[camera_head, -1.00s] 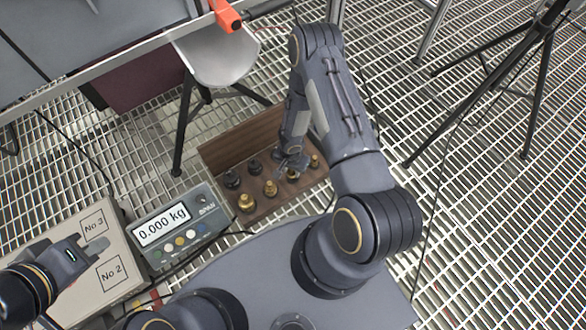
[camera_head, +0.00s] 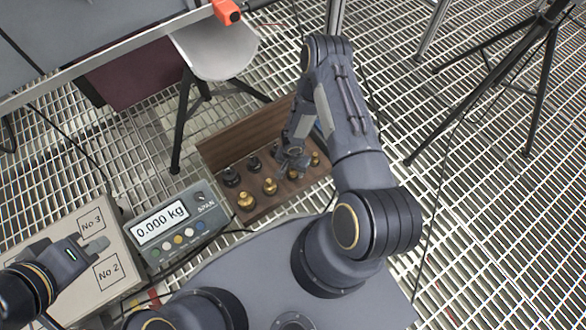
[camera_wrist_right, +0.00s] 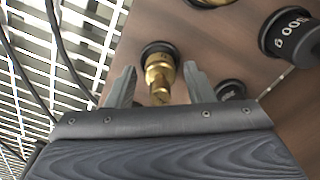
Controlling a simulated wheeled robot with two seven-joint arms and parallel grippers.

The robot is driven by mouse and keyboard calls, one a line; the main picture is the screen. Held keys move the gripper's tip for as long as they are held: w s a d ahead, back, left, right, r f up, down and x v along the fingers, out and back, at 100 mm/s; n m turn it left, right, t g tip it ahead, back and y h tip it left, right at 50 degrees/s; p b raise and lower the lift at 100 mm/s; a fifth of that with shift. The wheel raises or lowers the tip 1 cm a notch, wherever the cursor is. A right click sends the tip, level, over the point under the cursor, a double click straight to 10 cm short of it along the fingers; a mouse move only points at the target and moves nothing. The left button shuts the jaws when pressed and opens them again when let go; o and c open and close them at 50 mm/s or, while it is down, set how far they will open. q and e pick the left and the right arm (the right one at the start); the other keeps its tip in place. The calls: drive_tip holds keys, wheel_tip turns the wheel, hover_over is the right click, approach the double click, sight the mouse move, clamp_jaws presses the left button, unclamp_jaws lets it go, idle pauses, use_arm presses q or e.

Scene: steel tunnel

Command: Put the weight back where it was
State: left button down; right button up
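A wooden weight box (camera_head: 285,203) with a raised back board stands on the grating, with black and brass weights in it. My right gripper (camera_head: 290,162) is low over the right half of the box. In the right wrist view, the right gripper (camera_wrist_right: 160,88) is open, one finger on each side of a brass weight (camera_wrist_right: 158,72) seated in a dark round socket. Gaps show between the fingers and the weight. Other brass weights (camera_head: 269,187) and black weights (camera_head: 231,177) stand in the box. My left gripper (camera_head: 88,250) is over the pale panel; its finger opening is unclear.
A scale display (camera_head: 172,228) reads 0.000 kg left of the box. A pale panel (camera_head: 75,290) marked No 2 and No 3 lies further left. In the right wrist view, a black 500 g weight (camera_wrist_right: 290,38) is nearby. A tripod (camera_head: 545,70) stands at right.

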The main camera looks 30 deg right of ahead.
drive_tip(key=shift+r+p, duration=0.35)
drive_tip(key=shift+r, duration=0.1)
drive_tip(key=d+r+n+t+h+p, duration=0.1)
drive_tip(key=d+r+p, duration=0.15)
drive_tip(key=r, duration=1.55)
drive_tip(key=d+r+n+t+p, duration=0.1)
drive_tip(key=d+r, duration=0.2)
drive_tip(key=r, duration=1.6)
drive_tip(key=s+a+r+n+t+y, duration=0.1)
drive_tip(key=s+a+r+n+y, duration=0.1)
drive_tip(key=s+a+r, duration=0.3)
drive_tip(key=s+a+r+n+t+y, duration=0.2)
drive_tip(key=s+a+r+n, duration=0.3)
drive_tip(key=s+r, duration=0.7)
drive_tip(key=shift+t+y, duration=0.3)
drive_tip(key=shift+y, duration=0.1)
drive_tip(key=shift+d, duration=0.1)
